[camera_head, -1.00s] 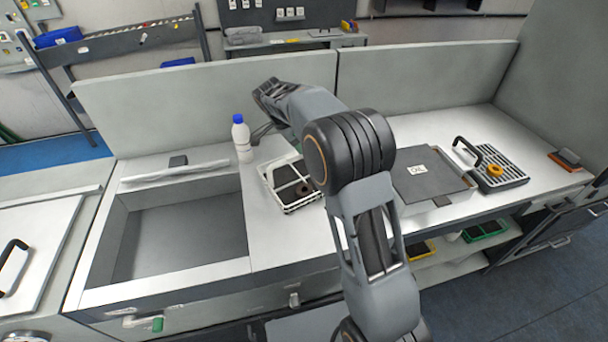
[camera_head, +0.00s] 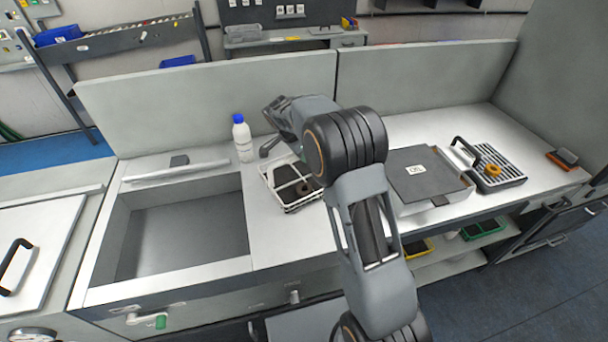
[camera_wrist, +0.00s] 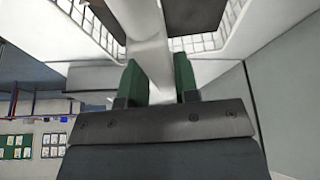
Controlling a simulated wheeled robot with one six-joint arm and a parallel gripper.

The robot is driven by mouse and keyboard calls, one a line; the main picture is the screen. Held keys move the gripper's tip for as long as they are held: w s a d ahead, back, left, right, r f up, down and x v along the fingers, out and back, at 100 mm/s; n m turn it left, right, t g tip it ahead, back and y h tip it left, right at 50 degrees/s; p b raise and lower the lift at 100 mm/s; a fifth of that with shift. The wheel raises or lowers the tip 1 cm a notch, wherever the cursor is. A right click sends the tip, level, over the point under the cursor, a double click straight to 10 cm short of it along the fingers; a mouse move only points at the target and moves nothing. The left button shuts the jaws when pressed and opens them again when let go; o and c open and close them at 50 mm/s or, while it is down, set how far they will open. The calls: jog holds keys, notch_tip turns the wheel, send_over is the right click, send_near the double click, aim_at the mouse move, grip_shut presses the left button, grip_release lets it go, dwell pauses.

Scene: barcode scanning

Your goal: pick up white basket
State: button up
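The white basket (camera_head: 289,207) sits on the light worktop, right of the sunken bay, and holds dark items and a small brown round thing. In the wrist view its white mesh wall (camera_wrist: 208,42) spans the top, with a pale bar (camera_wrist: 150,55) running down between my fingers. My gripper (camera_head: 268,150) is at the basket's far side, close to it, partly hidden by my arm. In the wrist view the green fingertips of my gripper (camera_wrist: 160,80) stand on either side of the bar. I cannot tell whether they press on it.
A white bottle with a blue cap (camera_head: 242,140) stands just left of my gripper. The sunken bay (camera_head: 185,235) is empty. A grey-lidded box (camera_head: 425,175) and a slotted tray (camera_head: 505,165) are to the right. A panel rises behind the worktop.

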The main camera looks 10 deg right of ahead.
grip_shut()
jog(key=shift+r, duration=0.1)
dwell(0.4)
